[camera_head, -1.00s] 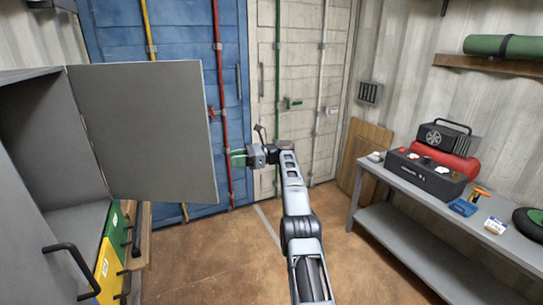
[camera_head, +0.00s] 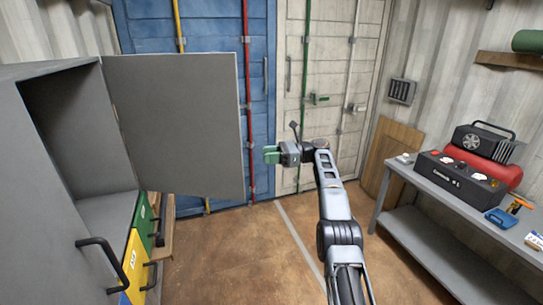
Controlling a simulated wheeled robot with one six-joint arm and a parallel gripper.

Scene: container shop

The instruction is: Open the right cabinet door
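The grey cabinet (camera_head: 55,190) stands at the left. Its right door (camera_head: 175,120) is swung wide open, showing a grey flat panel and part of the empty-looking interior. A dark bar handle (camera_head: 105,262) shows on the cabinet's front at lower left, on the part that looks shut. No handle shows on the visible face of the open door. My gripper (camera_head: 271,155), with green fingertips, points left, to the right of the open door's free edge. It looks apart from the door and holds nothing that I can see. Its finger gap is not clear from this side.
Green and yellow drawers (camera_head: 137,262) with dark handles sit at lower left, beside the cabinet. A grey workbench (camera_head: 415,177) with a toolbox (camera_head: 455,178) stands at right. Blue (camera_head: 200,75) and white container doors close the back. The brown floor in the middle is clear.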

